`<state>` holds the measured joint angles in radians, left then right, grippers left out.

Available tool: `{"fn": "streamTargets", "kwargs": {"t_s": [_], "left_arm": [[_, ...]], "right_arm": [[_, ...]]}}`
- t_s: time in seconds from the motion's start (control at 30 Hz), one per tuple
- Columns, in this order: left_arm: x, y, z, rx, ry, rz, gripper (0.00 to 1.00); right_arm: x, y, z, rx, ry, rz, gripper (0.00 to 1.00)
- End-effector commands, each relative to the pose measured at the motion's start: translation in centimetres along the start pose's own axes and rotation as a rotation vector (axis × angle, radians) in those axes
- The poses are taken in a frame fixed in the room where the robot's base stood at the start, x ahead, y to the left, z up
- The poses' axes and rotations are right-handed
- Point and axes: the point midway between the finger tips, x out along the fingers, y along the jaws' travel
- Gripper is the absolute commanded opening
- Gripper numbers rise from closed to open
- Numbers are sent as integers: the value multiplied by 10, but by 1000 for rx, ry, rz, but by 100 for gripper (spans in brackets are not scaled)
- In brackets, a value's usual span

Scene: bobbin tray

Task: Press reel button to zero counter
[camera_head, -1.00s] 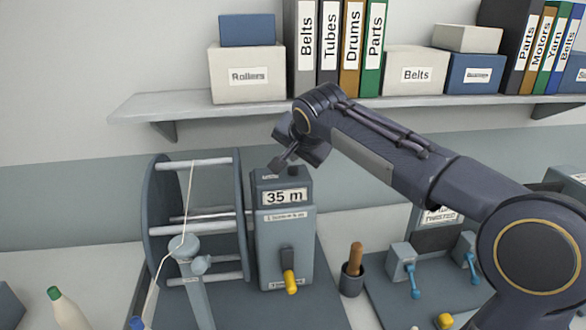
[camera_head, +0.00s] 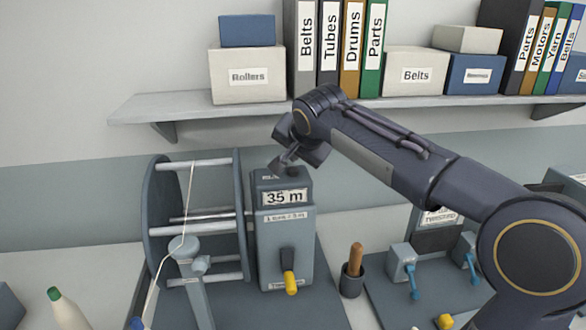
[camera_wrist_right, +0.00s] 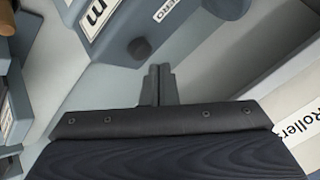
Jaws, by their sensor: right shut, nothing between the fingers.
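The grey counter box (camera_head: 285,238) stands beside the reel (camera_head: 150,215), and its display (camera_head: 285,197) reads 35 m. A dark round button (camera_wrist_right: 140,48) sits on the box's top, next to a label (camera_wrist_right: 172,14) reading ZERO; it also shows in the head view (camera_head: 292,171). My right gripper (camera_head: 278,166) is over the top of the box, close to the button. In the right wrist view its fingertips (camera_wrist_right: 160,70) are together, empty, and appear just beside the button; I cannot tell the exact gap. My left gripper is not in view.
A yellow-tipped crank (camera_head: 290,283) is on the box's front. A cup with a wooden-handled tool (camera_head: 353,271) stands to the right. A shelf (camera_head: 200,105) with boxes and binders runs behind my right arm. A bottle (camera_head: 68,307) is at lower left.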

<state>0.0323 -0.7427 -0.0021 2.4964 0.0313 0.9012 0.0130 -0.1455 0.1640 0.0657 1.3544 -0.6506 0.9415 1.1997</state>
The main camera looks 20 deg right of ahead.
Motion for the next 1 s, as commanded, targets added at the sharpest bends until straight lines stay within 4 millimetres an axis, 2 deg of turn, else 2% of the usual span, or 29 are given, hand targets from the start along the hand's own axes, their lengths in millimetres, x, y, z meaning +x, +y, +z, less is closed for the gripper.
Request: {"fn": "streamTargets", "kwargs": {"t_s": [1.0], "left_arm": [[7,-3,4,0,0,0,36]], "right_arm": [[6,4,4,0,0,0,0]]}}
